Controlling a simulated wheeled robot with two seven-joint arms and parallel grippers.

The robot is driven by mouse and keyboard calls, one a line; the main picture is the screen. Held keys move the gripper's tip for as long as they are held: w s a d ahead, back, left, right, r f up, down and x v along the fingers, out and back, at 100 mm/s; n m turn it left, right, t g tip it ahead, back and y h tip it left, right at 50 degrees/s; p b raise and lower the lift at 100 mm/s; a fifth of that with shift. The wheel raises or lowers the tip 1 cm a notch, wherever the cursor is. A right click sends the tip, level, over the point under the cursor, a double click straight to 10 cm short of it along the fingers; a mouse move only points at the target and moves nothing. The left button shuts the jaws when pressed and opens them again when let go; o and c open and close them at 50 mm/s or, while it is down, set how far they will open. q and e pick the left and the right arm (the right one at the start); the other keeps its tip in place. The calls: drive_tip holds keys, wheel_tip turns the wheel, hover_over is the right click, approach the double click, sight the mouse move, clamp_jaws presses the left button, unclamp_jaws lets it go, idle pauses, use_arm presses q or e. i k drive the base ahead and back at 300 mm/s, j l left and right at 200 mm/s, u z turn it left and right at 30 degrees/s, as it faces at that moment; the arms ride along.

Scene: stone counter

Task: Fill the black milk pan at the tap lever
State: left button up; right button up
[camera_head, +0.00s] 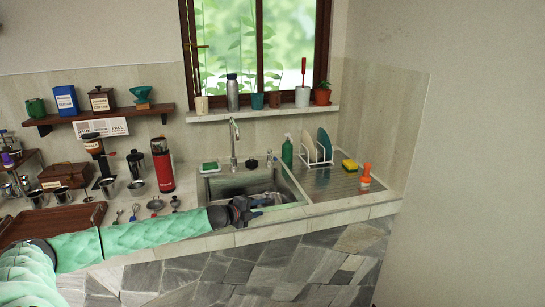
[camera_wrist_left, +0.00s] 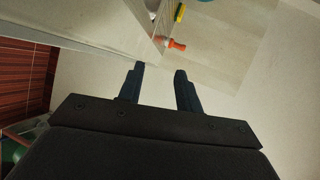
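The tall silver tap (camera_head: 234,138) stands behind the sink (camera_head: 290,196), its spout over the basin. A small dark object (camera_head: 251,163) sits right of the tap's base; I cannot tell whether it is the lever. I cannot make out the black milk pan for certain; a shiny metallic shape (camera_head: 268,198) lies in the basin, partly hidden by my gripper. My left gripper (camera_head: 256,210) is at the sink's front edge. In the left wrist view its two fingers (camera_wrist_left: 160,69) stand apart with nothing between them. My right gripper is not in view.
A red grinder (camera_head: 162,166), several small utensils and a brown tray (camera_head: 55,224) are to the left.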

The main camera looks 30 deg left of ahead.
sight(268, 151)
drive_tip(key=i+j, duration=1.2)
drive_tip(key=j, duration=0.1)
